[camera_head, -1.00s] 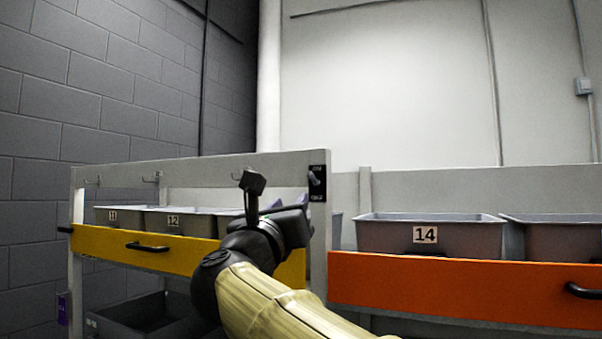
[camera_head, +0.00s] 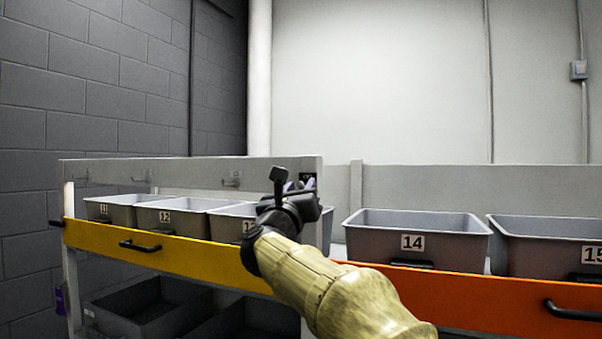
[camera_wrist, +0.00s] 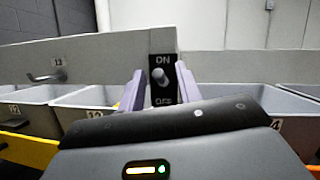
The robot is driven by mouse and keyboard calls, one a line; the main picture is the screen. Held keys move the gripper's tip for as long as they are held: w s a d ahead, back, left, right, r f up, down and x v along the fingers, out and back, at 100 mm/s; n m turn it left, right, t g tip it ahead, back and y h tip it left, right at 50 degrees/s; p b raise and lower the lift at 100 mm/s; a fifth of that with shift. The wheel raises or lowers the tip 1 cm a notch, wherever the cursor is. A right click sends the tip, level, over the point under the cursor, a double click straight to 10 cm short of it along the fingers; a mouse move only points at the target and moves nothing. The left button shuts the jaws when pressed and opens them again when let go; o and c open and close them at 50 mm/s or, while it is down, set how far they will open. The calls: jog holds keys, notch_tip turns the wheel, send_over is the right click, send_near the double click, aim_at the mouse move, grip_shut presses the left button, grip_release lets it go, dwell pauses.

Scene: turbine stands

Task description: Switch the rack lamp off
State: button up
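The rack lamp switch (camera_wrist: 163,84) is a black plate marked ON at the top and OFF at the bottom, with a grey lever between, nearer the ON label in the wrist view. In the head view the switch plate (camera_head: 308,179) shows only partly, behind my gripper. My gripper (camera_wrist: 160,70) is open, its two purple-grey fingers on either side of the switch in the wrist view. The gripper also shows in the head view (camera_head: 297,188). I cannot tell whether the fingers touch the lever. The lamp itself is not identifiable.
Grey bins, among them 12 (camera_head: 168,217) and 14 (camera_head: 412,242), stand beside and below my gripper. A yellow drawer front (camera_head: 180,252) is at left, an orange one (camera_head: 480,307) at right. Hooks (camera_head: 232,179) line the rack's upper rail. Open space lies above the rail.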

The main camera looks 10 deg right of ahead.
jog(key=shift+p+x, duration=0.4)
jog(key=shift+x, duration=0.65)
jog(key=shift+a+f, duration=0.1)
grip_shut()
